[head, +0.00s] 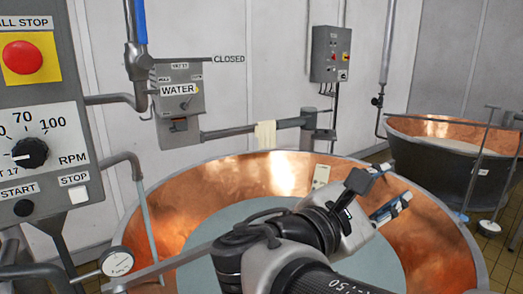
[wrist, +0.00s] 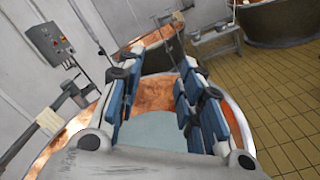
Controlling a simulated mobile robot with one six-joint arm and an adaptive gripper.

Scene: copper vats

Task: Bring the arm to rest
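My gripper (head: 388,184) is raised over the near copper vat (head: 284,168), toward its right side in the head view. In the wrist view my gripper (wrist: 160,78) shows two blue-padded fingers standing apart, with nothing between them. The near vat holds a pale grey-green liquid (head: 225,212), which also shows between the fingers in the wrist view. My arm crosses the lower middle of the head view and hides part of the vat.
A control panel (head: 37,110) with dial and red stop button stands close at left. A WATER box (head: 180,105) and pipe are behind the vat. A dial gauge (head: 116,262) is at lower left. Another copper vat (head: 440,150) stands at right. Tiled floor (wrist: 275,100) is open at right.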

